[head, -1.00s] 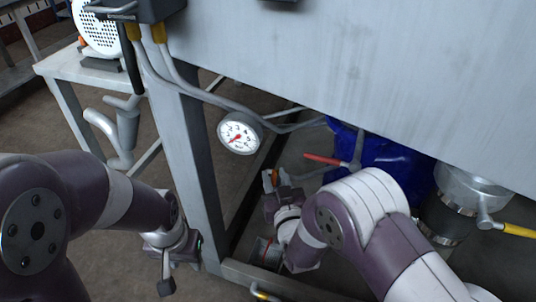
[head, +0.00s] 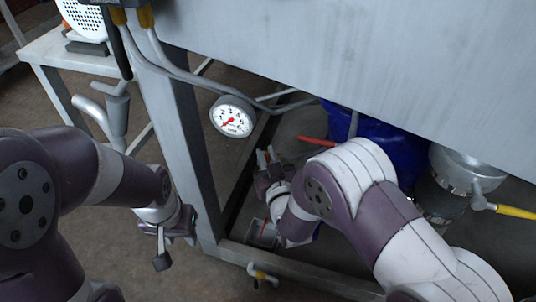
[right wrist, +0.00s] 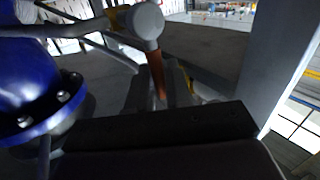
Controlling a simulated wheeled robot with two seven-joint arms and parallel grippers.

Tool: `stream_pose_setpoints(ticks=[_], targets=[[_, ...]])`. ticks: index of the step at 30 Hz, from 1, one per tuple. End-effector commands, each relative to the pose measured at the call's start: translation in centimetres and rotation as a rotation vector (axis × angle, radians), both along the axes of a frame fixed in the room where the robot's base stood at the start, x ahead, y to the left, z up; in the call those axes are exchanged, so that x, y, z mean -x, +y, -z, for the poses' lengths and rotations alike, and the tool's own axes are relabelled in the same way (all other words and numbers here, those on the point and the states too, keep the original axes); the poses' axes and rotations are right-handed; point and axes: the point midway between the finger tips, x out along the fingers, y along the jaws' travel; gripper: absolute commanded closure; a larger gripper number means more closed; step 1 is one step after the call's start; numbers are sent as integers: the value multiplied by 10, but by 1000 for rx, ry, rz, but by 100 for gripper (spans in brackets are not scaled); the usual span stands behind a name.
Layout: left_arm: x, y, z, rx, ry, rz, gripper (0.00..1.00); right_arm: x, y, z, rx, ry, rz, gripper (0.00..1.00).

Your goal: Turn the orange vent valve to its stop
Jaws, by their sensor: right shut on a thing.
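The orange valve handle (right wrist: 156,76) hangs below a grey pipe fitting (right wrist: 144,22) in the right wrist view. My right gripper (right wrist: 160,95) is shut on it, with a dark finger on each side. In the head view my right gripper (head: 265,170) is low inside the frame, below the dial gauge (head: 232,117), and my own arm hides most of the valve. My left gripper (head: 172,245) hangs at the left, outside the frame leg and away from the valve; its finger gap is unclear.
A red lever (head: 317,141) and a blue vessel (head: 385,140) are behind my right arm. A yellow-handled valve (head: 512,211) is at the right. A grey frame leg (head: 180,140) stands between my arms.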

Motion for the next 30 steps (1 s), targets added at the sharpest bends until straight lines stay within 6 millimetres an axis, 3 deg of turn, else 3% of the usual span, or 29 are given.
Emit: stream_pose_setpoints(ticks=[11,30], targets=[[0,0,-54,0,0,0,60,-5,16,-5,271,92,-1,100],[0,0,-137,0,0,0,60,-12,42,19,850,282,-2,100]])
